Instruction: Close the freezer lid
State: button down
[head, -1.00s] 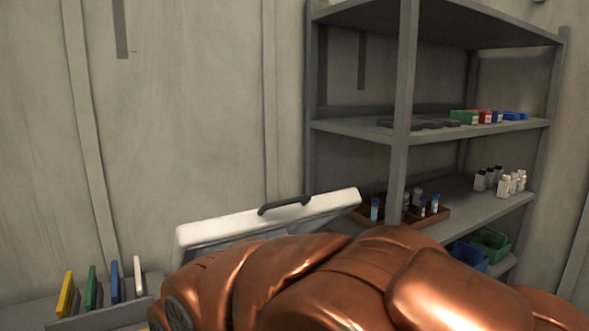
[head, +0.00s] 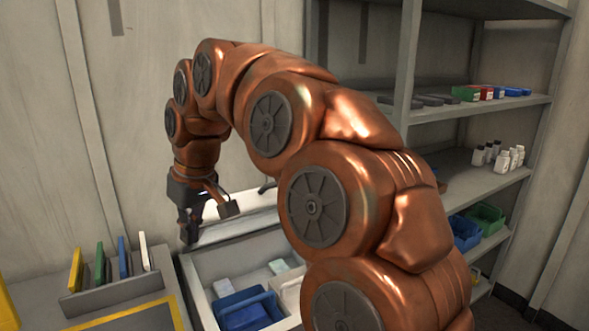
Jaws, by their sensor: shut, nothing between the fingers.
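The white chest freezer (head: 203,292) stands open in the lower middle of the head view. Its white lid (head: 248,224) is raised at the back, partly hidden behind my copper arm. A bit of the lid's dark handle (head: 266,187) shows beside the arm. My gripper (head: 190,232) points down at the lid's left end, shut and empty. It overlaps the lid's left edge in the picture; I cannot tell whether it touches. Inside the freezer are a blue bin (head: 243,311) and pale boxes (head: 281,266). The freezer's right part is hidden by my arm.
Left of the freezer is a bench with a rack (head: 120,290) of yellow, green, blue and white upright plates, and a yellow-bordered mat (head: 135,322). At right, grey shelving (head: 480,110) holds small boxes, bottles and blue and green bins (head: 484,217). A wall stands behind.

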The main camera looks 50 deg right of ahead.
jog(key=w+d+r+m+t, duration=0.1)
jog(key=w+d+r, duration=0.25)
jog(key=d, duration=0.55)
jog(key=w+d+r+m+t, duration=0.1)
jog(key=w+d+r+t, duration=0.1)
jog(key=d+r, duration=0.45)
jog(key=s+d+r+m+h, duration=0.1)
jog(key=s+d+h, duration=0.1)
jog(key=d, duration=0.7)
jog(key=s+d+r+m+h, duration=0.1)
jog(key=s+d+m, duration=0.15)
jog(key=d, duration=0.55)
jog(key=shift+n+t, duration=0.4)
jog(key=shift+n, duration=0.05)
jog(key=shift+p+x, duration=0.85)
jog(key=shift+x, duration=4)
jog(key=shift+s+a+f, duration=0.15)
jog(key=shift+s+f, duration=0.2)
jog(key=shift+s, duration=0.2)
jog(key=shift+s+a+f+p, duration=0.15)
jog(key=shift+s+f+p, duration=0.1)
jog(key=shift+s+f, duration=0.25)
jog(key=shift+s+a+f+p, duration=0.25)
jog(key=shift+s+f, duration=0.1)
jog(key=shift+f, duration=0.25)
jog(key=shift+f, duration=0.1)
